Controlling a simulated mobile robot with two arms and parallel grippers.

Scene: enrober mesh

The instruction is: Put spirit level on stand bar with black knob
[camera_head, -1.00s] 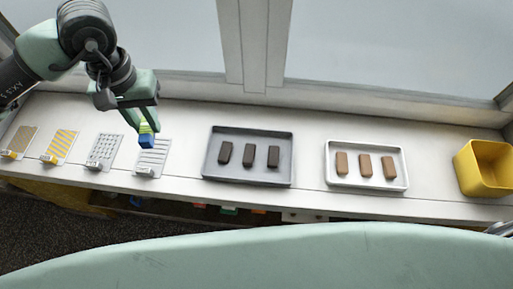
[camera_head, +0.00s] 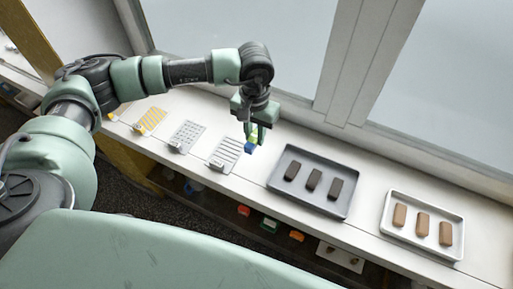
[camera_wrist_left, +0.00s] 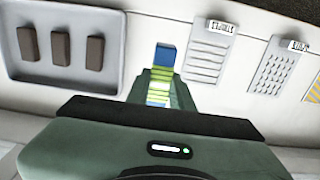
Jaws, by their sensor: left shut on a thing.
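My left gripper (camera_head: 256,133) is shut on a small blue and lime block, which I take to be the spirit level (camera_head: 249,148). It is over the white counter, between the grey striped plate and the dark tray in the head view. In the left wrist view the level's blue end (camera_wrist_left: 165,54) sticks out beyond the fingers, with lime and white bands between them. I cannot tell how high it is above the counter. I cannot make out a stand bar with a black knob. My right gripper is not in view.
The grey striped plate (camera_head: 224,154), a dotted plate (camera_head: 187,136) and a yellow striped plate (camera_head: 150,119) lie on the counter (camera_head: 262,208). A dark tray (camera_head: 345,209) and white tray (camera_head: 459,252) hold brown bars. Windows stand behind. Coloured items sit below.

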